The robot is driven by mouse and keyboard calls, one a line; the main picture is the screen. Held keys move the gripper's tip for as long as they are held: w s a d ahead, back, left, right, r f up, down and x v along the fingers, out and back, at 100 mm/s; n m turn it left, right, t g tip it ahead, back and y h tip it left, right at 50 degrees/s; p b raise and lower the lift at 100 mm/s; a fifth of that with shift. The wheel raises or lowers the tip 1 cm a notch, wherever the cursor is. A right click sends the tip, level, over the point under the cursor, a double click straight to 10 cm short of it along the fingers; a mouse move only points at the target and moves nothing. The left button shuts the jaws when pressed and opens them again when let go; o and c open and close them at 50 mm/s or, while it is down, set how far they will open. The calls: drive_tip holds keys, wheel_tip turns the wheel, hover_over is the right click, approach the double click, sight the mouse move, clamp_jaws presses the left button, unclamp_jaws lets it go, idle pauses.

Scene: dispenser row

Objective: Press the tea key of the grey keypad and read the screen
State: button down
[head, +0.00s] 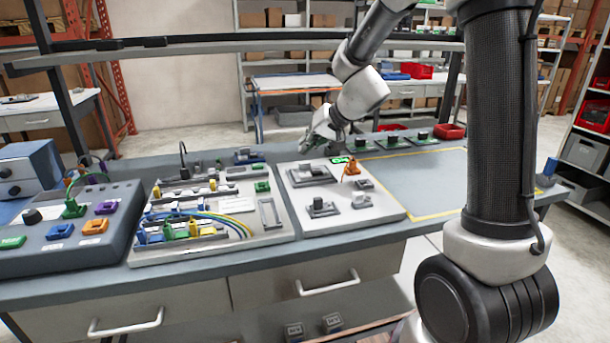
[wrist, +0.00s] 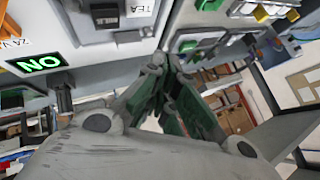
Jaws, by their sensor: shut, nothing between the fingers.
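My gripper (head: 304,147) is shut and empty, above the far edge of the pale panel (head: 385,211) on the bench. In the wrist view its fingertips (wrist: 160,62) meet close to the panel edge; I cannot tell whether they touch anything. I cannot tell which part is the tea key. A small screen (wrist: 38,64) shows "NO" in white on lit green. It shows as a green patch in the head view (head: 342,160), too small to read.
An orange part (head: 351,168) stands beside the screen. Left of the pale panel are a board with coloured wires (head: 215,220) and a dark panel with coloured keys (head: 75,225). A yellow-outlined area (head: 430,182) to the right is clear. Small devices (head: 392,140) line the bench's back.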

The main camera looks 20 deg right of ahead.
sight(307, 173)
drive_tip(key=shift+f, duration=2.35)
drive_tip(key=shift+f, duration=0.4)
drive_tip(key=shift+f, duration=0.45)
drive_tip(key=shift+r, duration=0.15)
idle(0.3)
drive_tip(key=shift+r, duration=0.75)
drive_tip(key=shift+r, duration=2.5)
